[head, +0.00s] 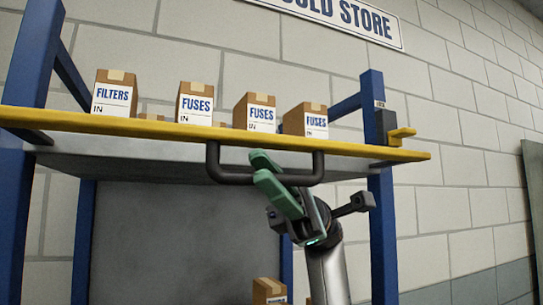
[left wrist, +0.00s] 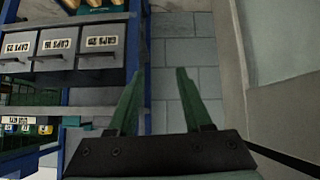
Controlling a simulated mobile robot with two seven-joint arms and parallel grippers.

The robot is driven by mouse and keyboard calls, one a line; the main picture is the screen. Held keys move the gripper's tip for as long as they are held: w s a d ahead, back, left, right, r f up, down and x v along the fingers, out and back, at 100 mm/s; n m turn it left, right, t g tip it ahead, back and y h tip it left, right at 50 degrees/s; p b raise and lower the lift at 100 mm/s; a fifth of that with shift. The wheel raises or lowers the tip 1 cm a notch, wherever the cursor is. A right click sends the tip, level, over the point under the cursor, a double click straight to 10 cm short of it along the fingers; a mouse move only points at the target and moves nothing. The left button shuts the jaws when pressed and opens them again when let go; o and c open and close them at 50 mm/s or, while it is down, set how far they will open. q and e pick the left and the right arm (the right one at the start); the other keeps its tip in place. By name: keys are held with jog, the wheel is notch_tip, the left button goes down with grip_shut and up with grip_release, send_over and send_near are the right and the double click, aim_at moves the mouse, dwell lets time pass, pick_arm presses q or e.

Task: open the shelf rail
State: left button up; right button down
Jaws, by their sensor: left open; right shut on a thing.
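The yellow shelf rail (head: 130,126) runs across the front edge of the upper shelf in the head view. A dark U-shaped handle (head: 215,166) hangs from its middle. My right gripper (head: 262,168), with green fingers, is shut on the handle's lower bar and hides part of it. At the rail's right end is a dark lock block (head: 386,124) with a yellow lever (head: 402,133) sticking out beside it. My left gripper (left wrist: 161,72) shows only in the left wrist view, open and empty, its two green fingers apart.
Several labelled cartons stand behind the rail, among them a filters box (head: 114,94) and a fuses box (head: 195,103). A blue post (head: 380,220) stands close right of my right arm. The left wrist view shows grey labelled bins (left wrist: 100,48) and clear floor (left wrist: 195,50).

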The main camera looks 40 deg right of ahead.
jog(key=shift+w+d+f, duration=0.1)
jog(key=shift+w+f, duration=0.2)
jog(key=shift+f, duration=0.2)
jog(key=shift+w+d+f, duration=0.1)
jog(key=shift+w+f, duration=0.15)
jog(key=shift+f, duration=0.2)
jog(key=c, duration=1.1)
grip_release()
jog(key=shift+c, duration=0.2)
jog(key=shift+r, duration=0.1)
